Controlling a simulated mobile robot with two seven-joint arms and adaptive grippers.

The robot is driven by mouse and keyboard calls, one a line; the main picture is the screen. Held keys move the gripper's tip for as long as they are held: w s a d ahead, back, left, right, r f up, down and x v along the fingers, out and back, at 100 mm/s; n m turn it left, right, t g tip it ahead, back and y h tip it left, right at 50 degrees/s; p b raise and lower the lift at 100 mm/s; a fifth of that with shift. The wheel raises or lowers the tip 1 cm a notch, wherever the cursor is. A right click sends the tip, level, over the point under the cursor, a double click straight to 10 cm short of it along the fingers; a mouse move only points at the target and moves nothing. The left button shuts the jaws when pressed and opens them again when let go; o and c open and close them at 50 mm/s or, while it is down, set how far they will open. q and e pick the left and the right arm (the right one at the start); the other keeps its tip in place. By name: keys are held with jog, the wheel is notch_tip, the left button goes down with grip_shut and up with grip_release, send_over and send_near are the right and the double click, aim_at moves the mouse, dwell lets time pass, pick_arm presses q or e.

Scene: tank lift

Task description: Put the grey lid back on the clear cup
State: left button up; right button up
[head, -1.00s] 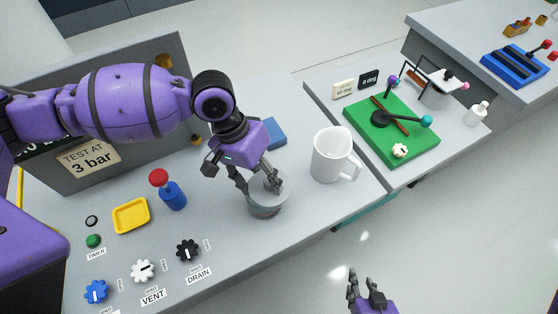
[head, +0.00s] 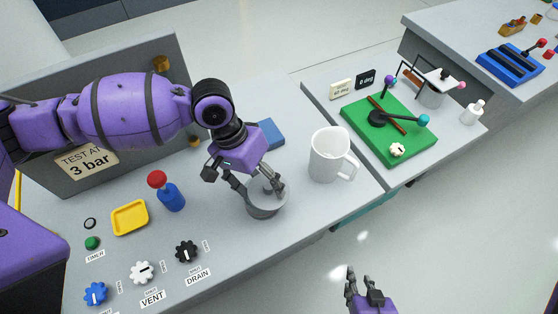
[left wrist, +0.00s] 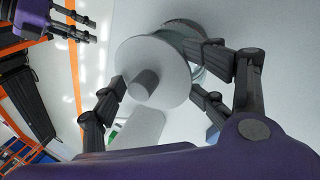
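The clear cup (head: 262,211) stands on the grey bench, below my left gripper. The grey lid (left wrist: 160,58) is a round disc with a short knob. It lies over the cup's mouth, and the cup's glass (left wrist: 192,42) shows past its edge in the left wrist view. Whether it is fully seated I cannot tell. My left gripper (head: 265,196) is open, its fingers spread on either side of the lid and apart from the knob. My right gripper (head: 363,284) is open and empty, low in the head view, away from the bench.
A white mug (head: 327,157) stands close to the right of the cup. A blue block (head: 270,133) lies behind it. A blue pump with a red knob (head: 170,193), a yellow tray (head: 130,217) and several valve knobs are to the left. A green board (head: 385,140) is on the right bench.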

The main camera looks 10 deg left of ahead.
pick_arm(q)
jog(key=shift+w+r, duration=0.1)
jog(key=shift+r, duration=0.4)
jog(key=v, duration=1.2)
jog(key=shift+r, duration=0.15)
